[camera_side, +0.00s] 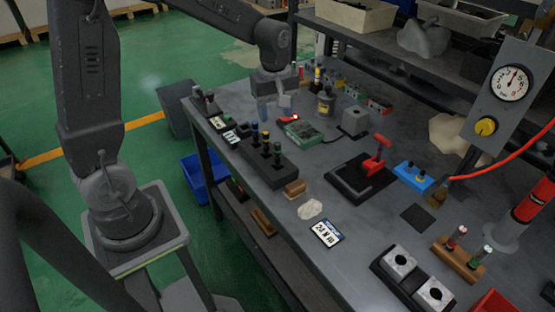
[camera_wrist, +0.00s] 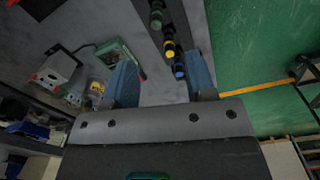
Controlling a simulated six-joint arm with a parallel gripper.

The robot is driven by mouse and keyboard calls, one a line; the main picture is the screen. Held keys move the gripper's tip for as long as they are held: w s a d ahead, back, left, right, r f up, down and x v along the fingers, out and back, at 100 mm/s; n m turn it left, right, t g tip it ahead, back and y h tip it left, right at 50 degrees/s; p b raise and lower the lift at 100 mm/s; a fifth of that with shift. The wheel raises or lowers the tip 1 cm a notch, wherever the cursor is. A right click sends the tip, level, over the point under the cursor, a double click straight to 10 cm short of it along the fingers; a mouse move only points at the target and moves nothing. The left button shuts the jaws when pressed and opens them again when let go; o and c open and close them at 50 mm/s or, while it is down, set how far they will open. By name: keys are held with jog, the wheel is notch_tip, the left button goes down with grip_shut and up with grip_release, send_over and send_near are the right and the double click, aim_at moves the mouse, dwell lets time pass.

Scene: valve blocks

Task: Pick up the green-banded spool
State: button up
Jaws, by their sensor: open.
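A dark spool with a green band (camera_side: 277,151) stands upright in a black rack (camera_side: 288,172) near the bench's left edge, beside yellow-banded (camera_side: 265,138) and blue-banded (camera_side: 254,131) spools. In the wrist view, the green-banded spool (camera_wrist: 156,16) is at the top, farther off than the yellow (camera_wrist: 169,48) and blue (camera_wrist: 179,70) ones. Another spool with a green band (camera_side: 480,256) stands in a wooden block at the right. My gripper (camera_side: 275,106) is open and empty, above the bench and beyond the rack. Its blue fingers (camera_wrist: 161,78) show in the wrist view, with the blue-banded spool near the right finger.
A green device (camera_side: 300,131) lies close to my gripper, with a grey block (camera_side: 355,121) to its right. A black base with a red lever (camera_side: 375,158) stands mid-bench. A brown block (camera_side: 295,188) and a label plate (camera_side: 327,233) lie nearer the front edge.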

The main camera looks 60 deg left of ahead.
aim_at(277, 154)
jog(key=shift+w+a+f, duration=0.1)
jog(key=shift+w+f, duration=0.1)
jog(key=shift+f, duration=0.25)
notch_tip(277, 154, down, 8)
jog(key=shift+r, duration=0.1)
jog(key=shift+w+f, duration=0.2)
jog(key=shift+f, duration=2.7)
jog(key=shift+c, duration=0.3)
jog(key=shift+r, duration=0.1)
grip_shut()
